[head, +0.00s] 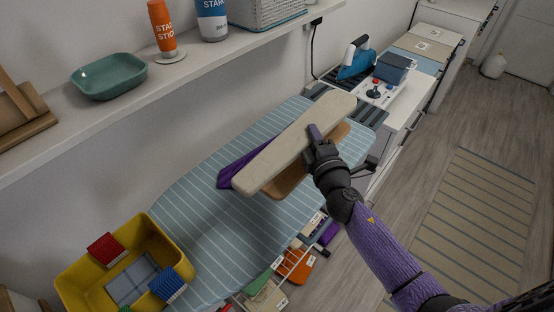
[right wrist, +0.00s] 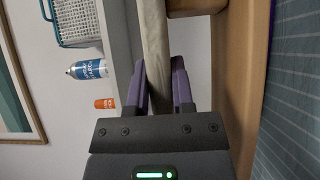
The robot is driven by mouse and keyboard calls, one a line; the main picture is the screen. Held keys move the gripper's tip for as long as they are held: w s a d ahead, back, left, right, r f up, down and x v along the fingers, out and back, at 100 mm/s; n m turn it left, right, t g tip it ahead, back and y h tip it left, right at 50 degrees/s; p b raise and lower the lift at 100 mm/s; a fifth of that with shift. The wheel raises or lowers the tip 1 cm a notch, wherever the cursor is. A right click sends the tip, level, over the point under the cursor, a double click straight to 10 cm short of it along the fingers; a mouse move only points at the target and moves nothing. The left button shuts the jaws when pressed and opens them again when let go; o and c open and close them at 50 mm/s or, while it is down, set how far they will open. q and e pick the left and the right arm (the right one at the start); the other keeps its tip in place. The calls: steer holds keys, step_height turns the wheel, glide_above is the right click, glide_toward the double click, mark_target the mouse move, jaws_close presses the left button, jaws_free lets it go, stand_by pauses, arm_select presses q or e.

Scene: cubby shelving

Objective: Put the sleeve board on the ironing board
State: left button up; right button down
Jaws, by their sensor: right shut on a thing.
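The sleeve board (head: 290,145) has a long beige padded top above a wooden base (head: 290,183). It is over the blue striped ironing board (head: 220,225), lying roughly level and along its length. My right gripper (head: 318,140) is shut on the near edge of the padded top. In the right wrist view, the padded top (right wrist: 155,45) runs between the purple fingers (right wrist: 160,88), with the wooden base (right wrist: 235,80) beside the striped cover (right wrist: 290,110). I cannot tell whether the base touches the cover. My left gripper is not in view.
A purple cloth (head: 233,172) lies on the ironing board, partly hidden by the sleeve board. A yellow bin (head: 85,290) stands at the near left end. An iron (head: 355,60) and a grey box (head: 392,67) are beyond the far end. A wall shelf (head: 215,55) runs above.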

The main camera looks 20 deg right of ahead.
step_height(320, 180, down, 7)
steer(key=b, duration=0.5)
steer(key=shift+w+d, duration=0.1)
steer(key=shift+d, duration=0.05)
step_height(320, 180, down, 3)
steer(key=b, duration=0.3)
steer(key=shift+f, duration=0.25)
steer(key=shift+r, duration=0.3)
steer(key=shift+f, duration=0.25)
steer(key=shift+c, duration=2.4)
jaws_free()
